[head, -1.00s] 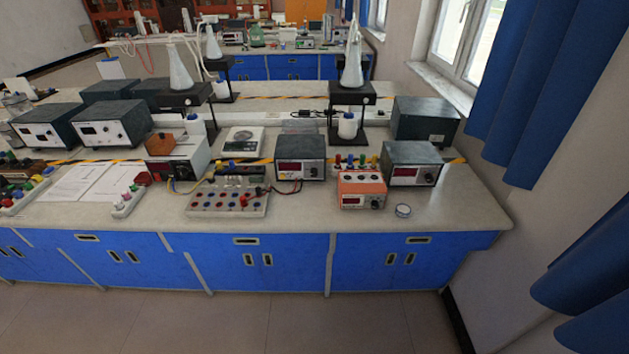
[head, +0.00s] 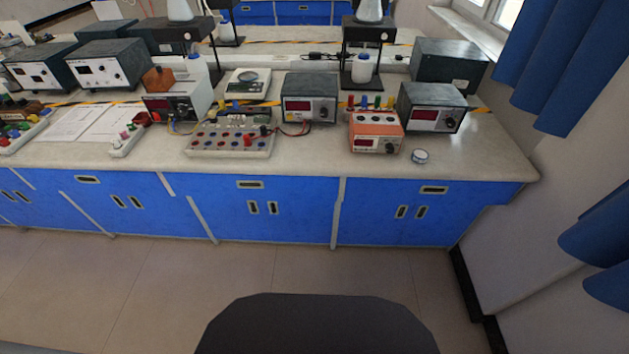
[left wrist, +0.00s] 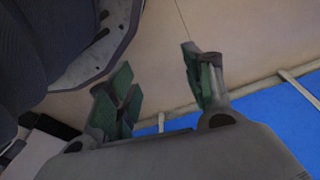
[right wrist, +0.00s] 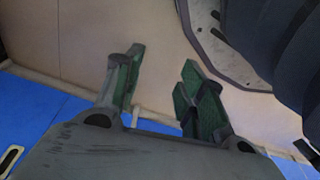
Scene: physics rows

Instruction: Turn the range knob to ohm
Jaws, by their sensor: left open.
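Several bench instruments in the head view have a knob on the front. A dark meter (head: 309,98) with a red display stands mid-bench, with a small knob (head: 324,112) at its right. A similar dark meter (head: 432,108) stands further right, with a black knob (head: 449,125). An orange instrument (head: 375,132) between them also has a dark knob (head: 391,148). Knob markings are too small to read. My left gripper (left wrist: 158,70) is open and empty over the floor. My right gripper (right wrist: 162,65) is open and empty too. Neither shows in the head view.
A terminal board (head: 230,142) with wires lies left of the middle meter. A small round item (head: 420,156) lies near the front edge. Blue cabinets (head: 270,208) front the bench. The floor (head: 170,280) before it is clear. Blue curtains (head: 535,65) hang at the right.

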